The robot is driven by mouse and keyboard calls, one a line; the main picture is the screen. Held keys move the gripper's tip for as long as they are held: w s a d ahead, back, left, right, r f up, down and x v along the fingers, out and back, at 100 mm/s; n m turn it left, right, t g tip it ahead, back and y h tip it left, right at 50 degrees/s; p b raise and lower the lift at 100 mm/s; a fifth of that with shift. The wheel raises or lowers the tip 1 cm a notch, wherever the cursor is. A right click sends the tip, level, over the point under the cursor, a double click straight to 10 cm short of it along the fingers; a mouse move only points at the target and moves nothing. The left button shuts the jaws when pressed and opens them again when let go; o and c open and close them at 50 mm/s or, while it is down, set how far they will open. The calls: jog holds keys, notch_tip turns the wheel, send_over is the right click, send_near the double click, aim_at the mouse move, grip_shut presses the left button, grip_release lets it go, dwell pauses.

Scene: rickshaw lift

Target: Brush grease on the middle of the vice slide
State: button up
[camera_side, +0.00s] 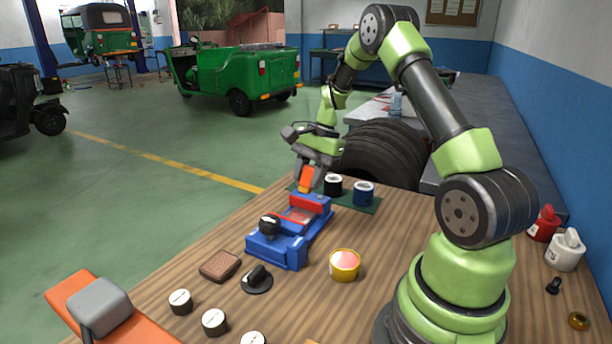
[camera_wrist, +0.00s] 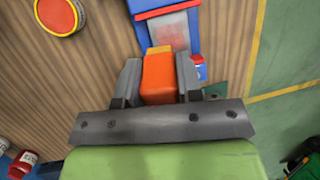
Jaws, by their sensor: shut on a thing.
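My gripper (camera_side: 308,163) is shut on an orange block-like handle (camera_side: 306,180), seemingly the brush. In the wrist view my gripper (camera_wrist: 159,80) has a grey finger on each side of the orange handle (camera_wrist: 158,72). A blue vice (camera_side: 276,250) with red parts and a black knob sits on the wooden bench. The brush is over its far end. The vice slide (camera_wrist: 170,32) is grey with a reddish patch, just past the handle. Whether the brush touches it I cannot tell. A yellow tin (camera_side: 345,266) with pinkish-red contents, likely grease, stands right of the vice.
Bare bench lies around the yellow tin.

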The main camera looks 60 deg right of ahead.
jog(key=shift+f, duration=3.2)
jog(key=shift+w+f, duration=0.75)
jog(key=shift+w, duration=1.8)
jog(key=shift+s+f, duration=0.1)
jog(key=shift+s, duration=2.6)
jog(key=shift+w+d, duration=0.1)
jog(key=shift+d, duration=0.8)
jog(key=shift+w+a, duration=0.1)
jog(key=shift+w, duration=2.6)
jog(key=shift+s, duration=2.6)
jog(key=shift+s+r, duration=0.1)
jog(key=shift+r, duration=4)
